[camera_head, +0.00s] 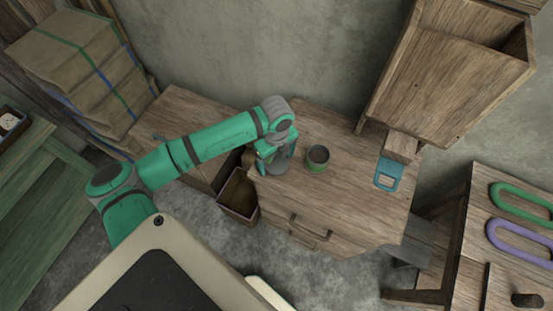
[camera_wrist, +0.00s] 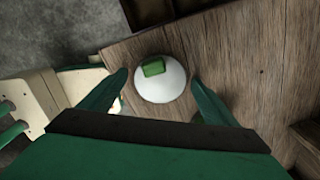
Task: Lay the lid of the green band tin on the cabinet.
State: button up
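The green band tin (camera_head: 317,166) stands upright and lidless on the wooden cabinet (camera_head: 345,205), its dark inside showing. In the wrist view, a round white lid with a green block-shaped knob (camera_wrist: 160,85) lies on the cabinet wood (camera_wrist: 240,60) near an edge. My gripper (camera_head: 272,168) is over the left part of the cabinet top, left of the tin. In the wrist view my gripper (camera_wrist: 160,76) is open, with one finger on each side of the lid and neither touching the knob. My arm hides the lid in the head view.
An open bin (camera_head: 238,195) stands at the cabinet's left. The cabinet top in front of the tin is clear.

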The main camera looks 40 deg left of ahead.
aim_at(276, 163)
notch_tip(276, 163, up, 12)
jog(key=shift+r, duration=0.2)
dwell(0.4)
dwell(0.5)
